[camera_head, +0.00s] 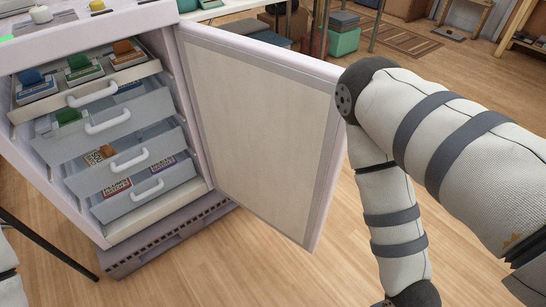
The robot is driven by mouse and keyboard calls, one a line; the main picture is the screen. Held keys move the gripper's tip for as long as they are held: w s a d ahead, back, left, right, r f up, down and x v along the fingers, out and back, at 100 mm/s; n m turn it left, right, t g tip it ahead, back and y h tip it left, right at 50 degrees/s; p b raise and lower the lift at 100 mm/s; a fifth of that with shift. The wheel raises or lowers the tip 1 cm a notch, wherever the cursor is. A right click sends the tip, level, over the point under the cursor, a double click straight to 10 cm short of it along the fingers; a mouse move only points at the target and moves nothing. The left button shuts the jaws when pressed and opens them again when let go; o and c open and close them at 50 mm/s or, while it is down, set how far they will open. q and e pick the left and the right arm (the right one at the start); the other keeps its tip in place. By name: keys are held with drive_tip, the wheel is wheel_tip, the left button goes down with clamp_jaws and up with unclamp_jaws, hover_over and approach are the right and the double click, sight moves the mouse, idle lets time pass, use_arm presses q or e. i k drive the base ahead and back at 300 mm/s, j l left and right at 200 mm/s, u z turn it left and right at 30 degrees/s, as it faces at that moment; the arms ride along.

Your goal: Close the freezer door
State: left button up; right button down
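The freezer (155,19) stands at the left with its front open. Its door (262,125) is swung wide open to the right, with the pale inner panel facing me. Several drawers with white handles (127,160) show inside, some sticking out by different amounts. My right arm comes in from the right, and its elbow is close to the door's outer upper edge; I cannot tell if they touch. Its forearm runs down beside the door, and the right gripper is below the frame. Only a sliver of my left arm shows at the left edge; the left gripper is out of view.
The freezer stands on a grey-purple base (170,235). Boxes and cards lie in the drawers. A dark thin leg (45,243) crosses the lower left. The wooden floor (270,265) before the door is clear. A teal box (344,40) and a rug (395,38) lie behind.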

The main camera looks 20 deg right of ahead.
sight(272, 129)
drive_tip(key=l+u, duration=0.2)
drive_tip(key=l, duration=0.3)
drive_tip(key=k+l+u, duration=0.2)
drive_tip(key=l, duration=0.25)
drive_tip(key=l+u, duration=0.2)
drive_tip(key=l, duration=0.3)
drive_tip(key=i+l+u, duration=0.1)
drive_tip(key=l+u, duration=0.25)
drive_tip(key=l, duration=0.4)
drive_tip(key=l+u, duration=0.3)
drive_tip(key=l, duration=0.4)
drive_tip(key=i+l+u, duration=0.15)
drive_tip(key=l, duration=0.2)
drive_tip(key=i+l+u, duration=0.2)
drive_tip(key=l, duration=0.15)
drive_tip(key=k+l+u, duration=0.1)
drive_tip(key=k, duration=0.35)
drive_tip(key=k+l+u, duration=0.1)
drive_tip(key=k, duration=0.35)
